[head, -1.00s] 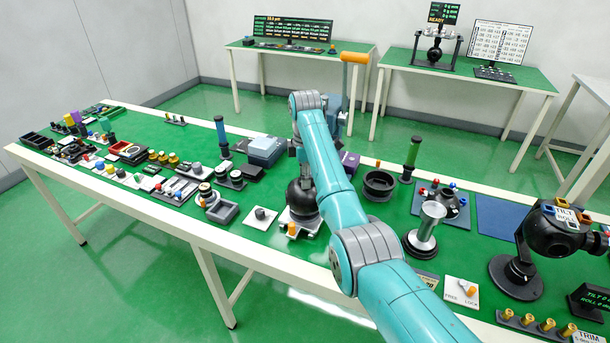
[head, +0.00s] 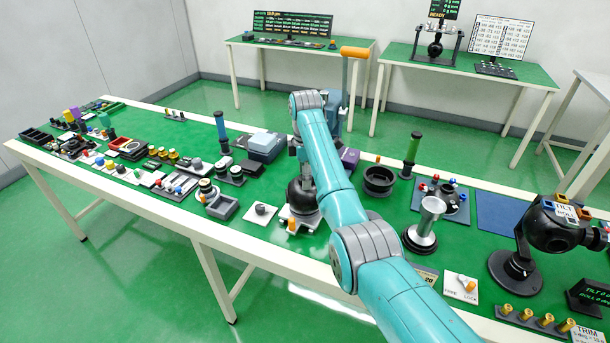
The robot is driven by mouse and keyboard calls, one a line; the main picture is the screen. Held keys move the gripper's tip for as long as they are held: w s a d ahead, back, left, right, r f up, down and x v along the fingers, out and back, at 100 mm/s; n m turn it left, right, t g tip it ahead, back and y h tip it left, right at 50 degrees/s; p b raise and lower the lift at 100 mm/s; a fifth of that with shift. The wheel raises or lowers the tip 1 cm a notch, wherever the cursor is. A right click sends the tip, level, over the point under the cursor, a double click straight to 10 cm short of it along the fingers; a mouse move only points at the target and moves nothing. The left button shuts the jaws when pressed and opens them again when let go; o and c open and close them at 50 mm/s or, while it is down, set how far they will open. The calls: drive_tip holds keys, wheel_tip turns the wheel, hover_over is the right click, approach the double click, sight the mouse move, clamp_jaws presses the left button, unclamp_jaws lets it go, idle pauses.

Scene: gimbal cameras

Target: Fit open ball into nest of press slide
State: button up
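The press has a blue-grey body partly behind my arm and an orange handle (head: 355,53) at the top. The slide and nest are mostly hidden.
A black gimbal ball (head: 552,229) is farther right. Many small parts crowd the left of the table. A blue mat (head: 505,212) lies bare.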

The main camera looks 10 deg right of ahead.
drive_tip(key=shift+r, duration=3.75)
